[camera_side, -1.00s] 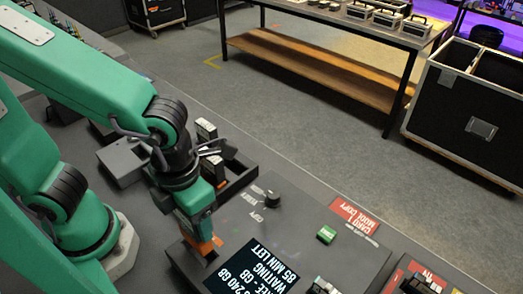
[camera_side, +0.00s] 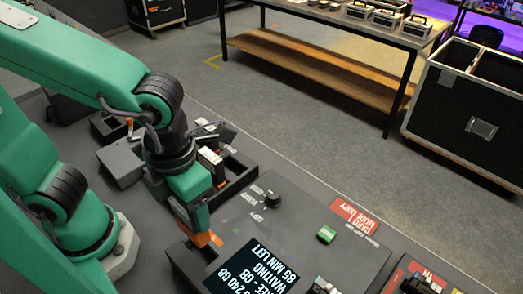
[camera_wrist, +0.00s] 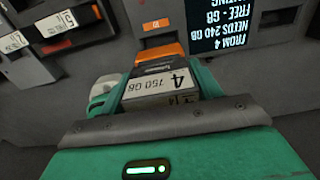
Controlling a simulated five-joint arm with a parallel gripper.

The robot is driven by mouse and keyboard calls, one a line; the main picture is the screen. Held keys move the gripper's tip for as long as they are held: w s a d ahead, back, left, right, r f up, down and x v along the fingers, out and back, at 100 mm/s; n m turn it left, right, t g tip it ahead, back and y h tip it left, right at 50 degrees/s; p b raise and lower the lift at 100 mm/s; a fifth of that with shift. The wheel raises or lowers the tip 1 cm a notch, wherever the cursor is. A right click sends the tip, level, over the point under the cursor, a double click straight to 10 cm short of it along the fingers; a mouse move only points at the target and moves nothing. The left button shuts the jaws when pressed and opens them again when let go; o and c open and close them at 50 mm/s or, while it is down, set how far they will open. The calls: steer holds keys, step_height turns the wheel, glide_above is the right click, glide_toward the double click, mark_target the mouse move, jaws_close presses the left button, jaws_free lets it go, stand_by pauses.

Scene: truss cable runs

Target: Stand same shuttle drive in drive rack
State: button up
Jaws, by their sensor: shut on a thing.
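My gripper (camera_wrist: 158,72) is shut on a drive (camera_wrist: 162,88) with a white label reading 4 and 750 GB, seen between the fingers in the wrist view. An orange part shows just beyond it; I cannot tell whether it belongs to the drive. In the side view my gripper (camera_side: 194,217) points down by the left edge of the screen console, with orange at its tip. The dark drive rack (camera_side: 240,180) lies behind and right of my gripper, with a white-labelled drive (camera_side: 210,156) at it. Part of the rack is hidden by my arm.
The console's screen (camera_side: 252,266) reads WAITING, 85 MIN LEFT. A black knob (camera_side: 272,198) and a green button (camera_side: 326,234) stand up on the console. More labelled drives (camera_wrist: 60,22) show at upper left in the wrist view. A grey box (camera_side: 122,162) stands left of my wrist.

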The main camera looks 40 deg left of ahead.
steer(key=shift+r, duration=0.6)
step_height(320, 180, up, 4)
steer(key=shift+w+r, duration=0.1)
steer(key=shift+w+f+n, duration=0.2)
steer(key=shift+w+n, duration=0.2)
steer(key=shift+n, duration=0.3)
steer(key=w+a+n, duration=0.7)
steer(key=w+n, duration=0.3)
steer(key=n, duration=0.7)
steer(key=w+a+n, duration=0.7)
steer(key=w+n, duration=0.3)
steer(key=n, duration=0.7)
steer(key=shift+n, duration=0.3)
steer(key=shift+f, duration=2.85)
steer(key=shift+f, duration=0.1)
step_height(320, 180, down, 6)
